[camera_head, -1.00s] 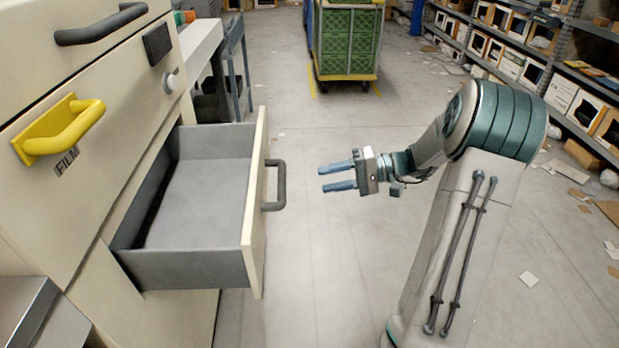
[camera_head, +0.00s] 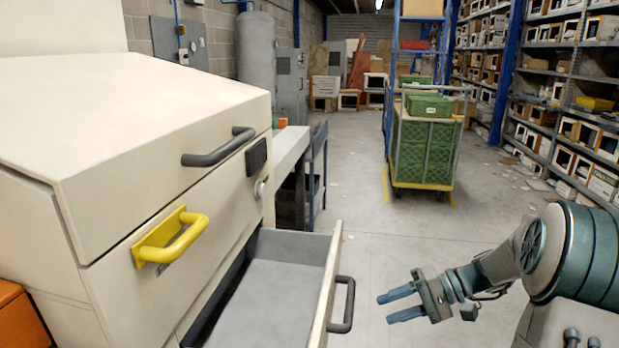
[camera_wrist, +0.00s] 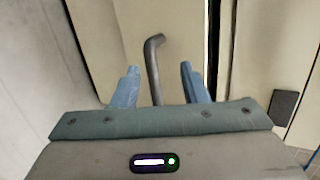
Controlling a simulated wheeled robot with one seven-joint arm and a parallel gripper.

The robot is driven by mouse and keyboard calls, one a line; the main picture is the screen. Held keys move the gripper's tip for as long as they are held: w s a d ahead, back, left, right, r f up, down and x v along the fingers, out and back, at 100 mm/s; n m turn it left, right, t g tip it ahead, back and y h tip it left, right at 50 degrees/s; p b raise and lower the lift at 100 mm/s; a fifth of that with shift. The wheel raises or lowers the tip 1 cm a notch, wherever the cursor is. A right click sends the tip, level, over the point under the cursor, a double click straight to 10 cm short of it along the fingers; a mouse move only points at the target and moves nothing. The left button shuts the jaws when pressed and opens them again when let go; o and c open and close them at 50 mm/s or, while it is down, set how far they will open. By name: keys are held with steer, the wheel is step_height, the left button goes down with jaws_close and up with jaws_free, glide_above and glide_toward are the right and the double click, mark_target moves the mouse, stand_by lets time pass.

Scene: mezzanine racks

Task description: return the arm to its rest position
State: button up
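My gripper (camera_head: 402,303) is at the lower right of the head view, with its two blue fingers apart and nothing between them. It points left toward the open drawer (camera_head: 275,300) of the cream cabinet (camera_head: 120,130), clear of the drawer's dark handle (camera_head: 343,305). In the wrist view my gripper (camera_wrist: 160,85) also shows parted fingers. A dark bar handle (camera_wrist: 153,65) appears beyond and between them, on a cream front. The arm is bent, with its shoulder at the right edge of the head view. The drawer looks empty in the part that shows.
A yellow handle (camera_head: 172,237) and a dark handle (camera_head: 218,147) stick out from the cabinet. A cart with green crates (camera_head: 424,150) stands in the aisle. Shelving (camera_head: 560,100) lines the right side. The floor between drawer and cart is clear.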

steer(key=s+a+r+n+t+h+p, duration=0.1)
steer(key=s+a+r+h+p, duration=0.1)
steer(key=s+r+h+p, duration=0.4)
steer(key=s+a+r+n+t+h+p, duration=0.1)
steer(key=s+a+r+h+p, duration=0.1)
steer(key=s+r+h+p, duration=0.4)
steer(key=s+r+p, duration=0.3)
steer(key=r+p, duration=0.1)
steer(key=r, duration=0.2)
steer(key=s+r+p, duration=0.2)
steer(key=r+p, duration=0.3)
steer(key=r, duration=0.2)
steer(key=shift+s+a+h, duration=0.4)
steer(key=shift+s, duration=0.1)
